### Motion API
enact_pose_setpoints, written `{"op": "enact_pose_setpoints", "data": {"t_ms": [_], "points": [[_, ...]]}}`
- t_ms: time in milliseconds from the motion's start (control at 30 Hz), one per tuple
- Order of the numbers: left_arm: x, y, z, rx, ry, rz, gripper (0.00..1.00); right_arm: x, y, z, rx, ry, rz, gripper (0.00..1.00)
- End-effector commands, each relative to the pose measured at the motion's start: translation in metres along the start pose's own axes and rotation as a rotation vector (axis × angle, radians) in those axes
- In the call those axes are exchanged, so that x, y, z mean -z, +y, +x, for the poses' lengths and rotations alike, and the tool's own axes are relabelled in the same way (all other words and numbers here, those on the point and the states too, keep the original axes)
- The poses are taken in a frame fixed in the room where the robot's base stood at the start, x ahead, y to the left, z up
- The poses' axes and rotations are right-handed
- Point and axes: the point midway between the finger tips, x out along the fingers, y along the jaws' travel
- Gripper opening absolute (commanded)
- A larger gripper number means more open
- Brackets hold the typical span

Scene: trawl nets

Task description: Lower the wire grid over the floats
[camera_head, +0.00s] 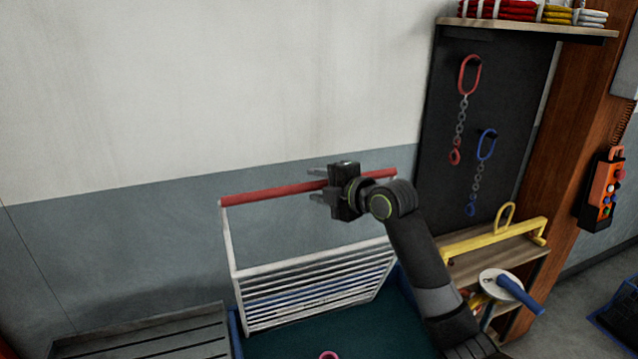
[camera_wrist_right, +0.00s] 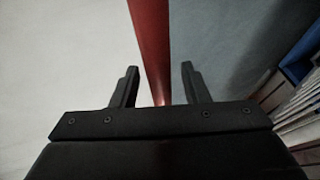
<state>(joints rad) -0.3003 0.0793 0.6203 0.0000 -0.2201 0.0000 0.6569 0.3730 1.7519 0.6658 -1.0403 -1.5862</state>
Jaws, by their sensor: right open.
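The white wire grid (camera_head: 310,282) stands raised and tilted at the back of a dark green-floored bin (camera_head: 340,338). A red bar (camera_head: 270,192) runs across its top edge. It also shows in the right wrist view (camera_wrist_right: 151,45). My right gripper (camera_head: 318,183) is at the bar, right of its middle. Its two fingers are open, one on each side of the bar, with gaps visible in the right wrist view (camera_wrist_right: 158,85). A pink ring-shaped piece (camera_head: 328,355) shows at the bottom edge; I cannot tell if it belongs to a float. My left gripper is out of view.
A grey slatted surface (camera_head: 150,340) lies left of the bin. At right are a wooden shelf with a yellow lifting bar (camera_head: 490,240), a white reel with a blue handle (camera_head: 510,287), and a dark board (camera_head: 500,130) with hanging chains. A plain wall stands behind.

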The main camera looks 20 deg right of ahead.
Motion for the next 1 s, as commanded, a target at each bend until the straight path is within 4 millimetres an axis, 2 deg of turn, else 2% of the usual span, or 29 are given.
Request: {"op": "enact_pose_setpoints", "data": {"t_ms": [167, 200, 500, 767, 1000], "points": [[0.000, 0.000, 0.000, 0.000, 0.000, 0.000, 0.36, 0.000, 0.000, 0.000, 0.000, 0.000, 0.000, 0.41], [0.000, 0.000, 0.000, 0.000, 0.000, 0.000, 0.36, 0.000, 0.000, 0.000, 0.000, 0.000, 0.000, 0.39], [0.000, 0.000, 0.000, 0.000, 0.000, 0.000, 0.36, 0.000, 0.000, 0.000, 0.000, 0.000, 0.001, 0.00], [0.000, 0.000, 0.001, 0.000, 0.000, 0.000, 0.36, 0.000, -0.001, 0.000, -0.002, 0.000, 0.000, 0.00], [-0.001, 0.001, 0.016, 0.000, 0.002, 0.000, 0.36, 0.001, -0.009, -0.003, -0.049, 0.000, -0.019, 0.00]]}}
